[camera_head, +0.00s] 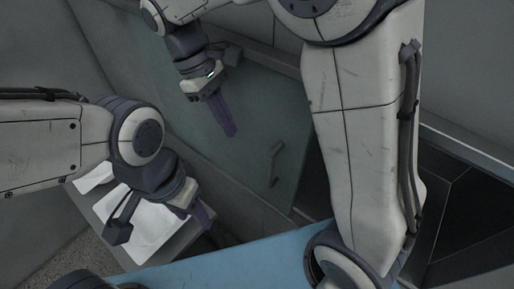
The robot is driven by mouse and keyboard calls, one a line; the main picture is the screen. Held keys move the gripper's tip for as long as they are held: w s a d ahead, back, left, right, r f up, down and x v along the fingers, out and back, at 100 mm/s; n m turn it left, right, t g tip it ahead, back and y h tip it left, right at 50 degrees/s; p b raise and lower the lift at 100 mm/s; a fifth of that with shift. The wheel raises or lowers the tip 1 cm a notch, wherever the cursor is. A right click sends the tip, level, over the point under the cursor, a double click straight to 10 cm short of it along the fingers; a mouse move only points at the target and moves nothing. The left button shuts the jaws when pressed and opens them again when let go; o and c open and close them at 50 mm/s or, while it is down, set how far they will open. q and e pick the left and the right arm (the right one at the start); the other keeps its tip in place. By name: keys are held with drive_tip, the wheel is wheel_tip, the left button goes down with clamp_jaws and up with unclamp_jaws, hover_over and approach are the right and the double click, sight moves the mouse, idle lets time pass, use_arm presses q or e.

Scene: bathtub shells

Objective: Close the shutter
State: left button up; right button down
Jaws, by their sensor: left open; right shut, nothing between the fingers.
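The shutter appears to be the grey-green panel (262,98) in the middle of the head view, with a small dark bar handle (276,163) near its right edge. A dark opening (316,188) shows to the right of the panel, partly hidden by my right arm. My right gripper (230,131) is shut and empty, pointing down in front of the panel, up and left of the handle and apart from it. My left gripper (207,219) is open and empty at the lower left, over the edge of a small ledge, away from the handle.
White sheets (150,226) lie on the grey ledge (188,236) at the lower left. A blue surface (250,262) lies along the bottom. A grey frame with dark panels (478,205) is at the right. My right arm covers much of the right middle.

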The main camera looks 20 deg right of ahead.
drive_tip(key=s+d+f+p, duration=0.3)
drive_tip(key=s+d+f, duration=0.2)
drive_tip(key=f, duration=0.3)
drive_tip(key=shift+d+f, duration=0.15)
drive_tip(key=shift+f, duration=0.1)
drive_tip(key=shift+s, duration=0.1)
